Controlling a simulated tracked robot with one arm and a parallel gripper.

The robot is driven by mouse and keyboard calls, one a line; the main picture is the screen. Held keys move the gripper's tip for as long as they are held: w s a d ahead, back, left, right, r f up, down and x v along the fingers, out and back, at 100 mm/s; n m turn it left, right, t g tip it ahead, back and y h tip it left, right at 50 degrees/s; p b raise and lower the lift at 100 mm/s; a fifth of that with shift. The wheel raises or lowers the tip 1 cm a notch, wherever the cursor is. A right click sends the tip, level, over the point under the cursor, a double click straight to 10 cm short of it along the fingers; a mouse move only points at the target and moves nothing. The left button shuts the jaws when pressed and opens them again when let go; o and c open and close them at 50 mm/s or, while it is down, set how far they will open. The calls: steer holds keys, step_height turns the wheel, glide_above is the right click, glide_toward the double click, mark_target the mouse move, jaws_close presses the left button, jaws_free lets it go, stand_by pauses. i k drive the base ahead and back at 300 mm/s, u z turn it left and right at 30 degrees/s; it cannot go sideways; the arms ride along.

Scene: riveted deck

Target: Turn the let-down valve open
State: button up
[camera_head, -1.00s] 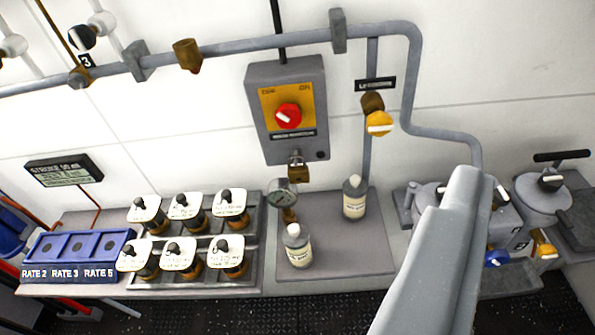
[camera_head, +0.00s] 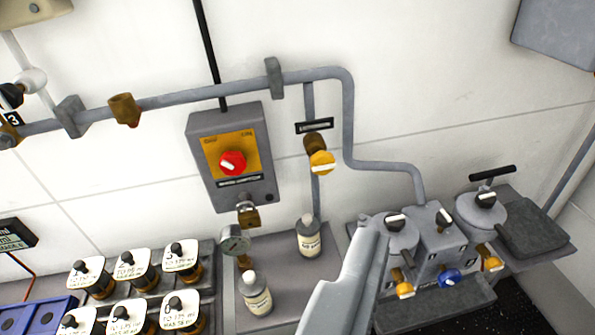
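A yellow round knob (camera_head: 321,163) with a pale pointer mark sits on a brass valve body (camera_head: 315,143) on the wall, on a thin vertical pipe. A small dark label plate (camera_head: 314,126) is above it, its text too small to read; it appears to be the let-down valve. My gripper (camera_head: 365,245) shows as one grey tapering shape rising from the bottom edge, below and right of the knob and apart from it in the picture. Its separate fingers cannot be made out, and nothing is seen held.
A grey box (camera_head: 230,190) with a red knob (camera_head: 232,163) is left of the valve. Bottles (camera_head: 308,238) and a gauge (camera_head: 235,239) stand below. Lidded grey pots (camera_head: 395,238) with yellow and blue knobs stand right. Labelled jars (camera_head: 130,268) fill the lower left.

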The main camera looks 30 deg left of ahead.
mark_target(322, 162)
steer(key=u, duration=0.2)
steer(key=i, duration=0.85)
steer(key=z, duration=0.2)
